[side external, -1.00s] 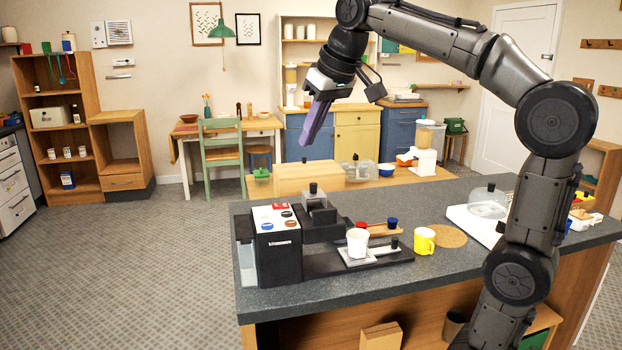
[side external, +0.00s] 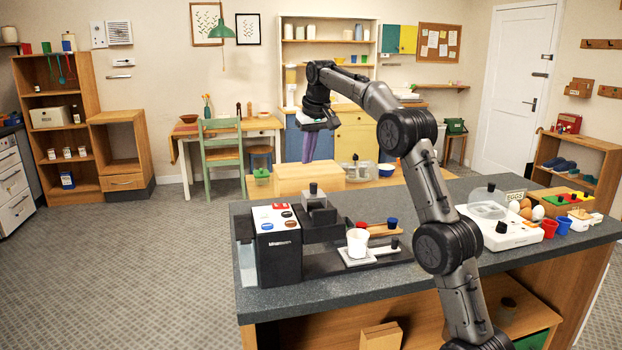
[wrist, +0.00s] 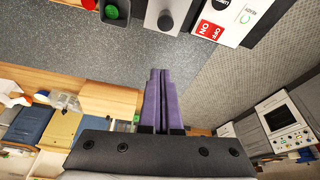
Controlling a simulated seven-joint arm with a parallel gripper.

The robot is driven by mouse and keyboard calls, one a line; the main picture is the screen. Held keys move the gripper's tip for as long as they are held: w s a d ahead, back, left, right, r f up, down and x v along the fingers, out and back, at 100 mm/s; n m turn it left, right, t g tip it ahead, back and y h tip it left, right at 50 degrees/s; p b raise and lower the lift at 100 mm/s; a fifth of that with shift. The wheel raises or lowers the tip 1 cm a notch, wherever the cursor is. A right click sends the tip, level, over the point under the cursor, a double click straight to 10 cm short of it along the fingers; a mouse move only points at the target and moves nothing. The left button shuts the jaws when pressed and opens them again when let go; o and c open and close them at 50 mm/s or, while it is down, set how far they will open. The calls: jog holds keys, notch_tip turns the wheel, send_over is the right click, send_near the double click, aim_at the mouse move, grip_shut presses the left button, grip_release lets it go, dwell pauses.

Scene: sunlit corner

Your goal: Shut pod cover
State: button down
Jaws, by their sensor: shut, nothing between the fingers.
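The coffee machine (side external: 278,250) stands at the left end of the dark counter, with buttons on its white top. The pod cover (side external: 318,212) appears to be the grey part with a black knob behind and right of those buttons. It also shows at the top of the wrist view (wrist: 168,12), knob towards my fingers. I cannot tell how far open it is. My gripper (side external: 308,160) has purple fingers pointing down. In the side view it is above and beyond the machine, apart from the cover. In the wrist view my gripper (wrist: 160,72) is shut and empty.
A white cup (side external: 357,243) stands on a tray right of the machine. A wooden box (side external: 308,178) is beyond the counter. A white scale-like appliance (side external: 500,232) and eggs (side external: 525,208) are on the right.

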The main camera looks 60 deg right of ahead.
aim_at(315, 197)
jog(key=x, duration=0.7)
jog(key=shift+s+a+r, duration=0.1)
jog(key=shift+s+a, duration=0.5)
jog(key=shift+s, duration=0.25)
jog(key=shift+s+a+r, duration=0.1)
jog(key=shift+s+a, duration=0.5)
jog(key=shift+s, duration=0.25)
jog(key=shift+s+a, duration=0.4)
jog(key=s+a, duration=0.3)
jog(key=shift+s+a, duration=0.2)
jog(key=shift+s+a+f, duration=0.1)
jog(key=shift+s+a, duration=0.3)
jog(key=shift+w, duration=0.1)
